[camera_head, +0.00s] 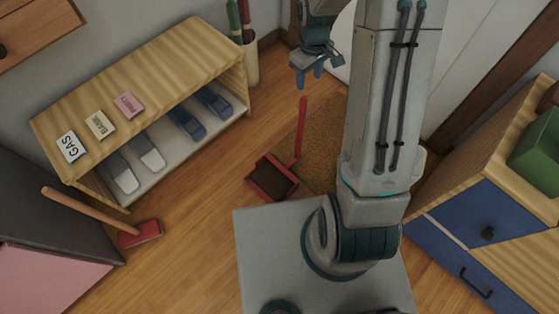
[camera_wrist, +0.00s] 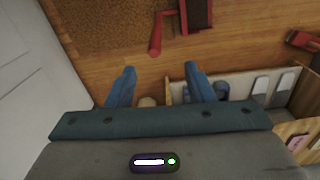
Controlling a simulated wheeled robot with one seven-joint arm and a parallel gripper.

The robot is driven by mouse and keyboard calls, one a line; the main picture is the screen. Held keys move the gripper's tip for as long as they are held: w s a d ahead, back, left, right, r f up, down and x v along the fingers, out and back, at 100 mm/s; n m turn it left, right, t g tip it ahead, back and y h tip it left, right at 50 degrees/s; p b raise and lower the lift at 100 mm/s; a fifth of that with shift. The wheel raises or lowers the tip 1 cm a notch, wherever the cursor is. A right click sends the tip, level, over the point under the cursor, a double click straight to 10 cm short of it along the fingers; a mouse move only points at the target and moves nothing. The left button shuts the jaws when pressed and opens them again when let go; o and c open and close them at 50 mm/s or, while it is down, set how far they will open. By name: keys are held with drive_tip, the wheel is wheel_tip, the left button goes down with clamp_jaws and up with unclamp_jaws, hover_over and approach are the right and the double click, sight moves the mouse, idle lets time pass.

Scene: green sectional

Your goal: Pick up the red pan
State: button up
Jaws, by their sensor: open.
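The red pan (camera_head: 272,182) is a dustpan lying on the wooden floor beside the brown mat, its long red handle reaching up toward my gripper. In the wrist view the pan (camera_wrist: 196,14) is at the top edge, partly cut off. Its handle end lies beyond the fingertips, roughly in line with the gap. My gripper (camera_head: 308,80) is above the floor near the handle's far end, with blue fingers apart and nothing between them. It also shows in the wrist view (camera_wrist: 160,68). The height between fingers and handle is hard to tell.
A wooden shelf (camera_head: 190,62) with shoes and small labelled blocks stands at left. A red-headed broom (camera_head: 140,234) leans at lower left. A blue-fronted cabinet (camera_head: 480,225) is at right. An umbrella holder (camera_head: 249,62) stands behind. Floor around the pan is clear.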

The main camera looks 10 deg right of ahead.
sight(303, 104)
drive_tip(key=shift+n, duration=0.5)
drive_tip(key=f, duration=0.3)
drive_tip(key=w+f+b, duration=0.1)
drive_tip(key=f, duration=0.3)
drive_tip(key=w+f, duration=0.1)
drive_tip(key=f, duration=0.2)
drive_tip(key=shift+w+d+f, duration=0.2)
drive_tip(key=shift+d+f, duration=0.1)
drive_tip(key=shift+f, duration=0.1)
drive_tip(key=shift+w+a+f+b, duration=0.15)
drive_tip(key=shift+f+b, duration=0.55)
drive_tip(key=shift+f, duration=0.75)
drive_tip(key=shift+w+a+f+b, duration=0.1)
drive_tip(key=shift+f+b, duration=0.6)
drive_tip(key=shift+f, duration=0.7)
clamp_jaws()
